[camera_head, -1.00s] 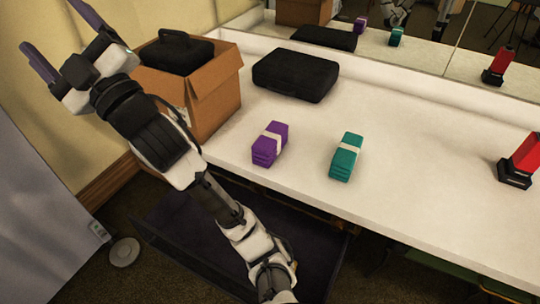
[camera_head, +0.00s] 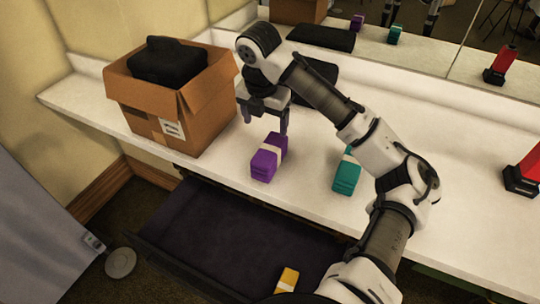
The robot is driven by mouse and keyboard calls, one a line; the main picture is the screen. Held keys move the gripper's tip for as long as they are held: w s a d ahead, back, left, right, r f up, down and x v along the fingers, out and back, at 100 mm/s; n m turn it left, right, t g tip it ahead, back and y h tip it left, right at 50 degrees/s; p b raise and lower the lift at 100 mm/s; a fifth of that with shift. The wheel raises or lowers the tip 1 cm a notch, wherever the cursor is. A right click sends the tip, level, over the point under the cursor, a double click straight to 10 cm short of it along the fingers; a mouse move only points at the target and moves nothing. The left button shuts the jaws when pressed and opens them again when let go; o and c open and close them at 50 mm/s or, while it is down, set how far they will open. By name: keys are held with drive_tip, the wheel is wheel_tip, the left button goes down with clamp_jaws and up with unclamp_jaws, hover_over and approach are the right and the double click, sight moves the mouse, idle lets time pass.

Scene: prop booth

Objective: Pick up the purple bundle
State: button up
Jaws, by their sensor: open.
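The purple bundle (camera_head: 264,164) lies on the white counter, with a pale band around its middle. My gripper (camera_head: 266,123) points down just behind and above the bundle's far end, with its two purple-tinted fingers apart. The fingers look empty. Whether the right finger touches the bundle cannot be told from this view.
A teal bundle (camera_head: 346,176) lies to the right, partly behind my arm. A cardboard box (camera_head: 205,108) holding a black case (camera_head: 168,64) stands left. Another black case (camera_head: 318,77) is behind my arm. Below, an open dark drawer (camera_head: 215,232) shows a yellow bundle (camera_head: 288,279). A red device (camera_head: 527,172) stands right.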

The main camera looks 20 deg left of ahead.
sight(270, 148)
drive_tip(key=f, duration=0.5)
drive_tip(key=w+f, duration=0.1)
drive_tip(key=f, duration=0.1)
drive_tip(key=shift+d+f, duration=0.35)
drive_tip(key=shift+d, duration=0.05)
drive_tip(key=shift+w+f+p, duration=0.2)
drive_tip(key=shift+f+p, duration=0.05)
drive_tip(key=shift+f, duration=0.75)
drive_tip(key=shift+w+f+p, duration=0.2)
drive_tip(key=shift+f, duration=0.85)
drive_tip(key=shift+w+f+p, duration=0.2)
drive_tip(key=shift+f+p, duration=0.05)
drive_tip(key=shift+f, duration=0.75)
drive_tip(key=c, duration=1.2)
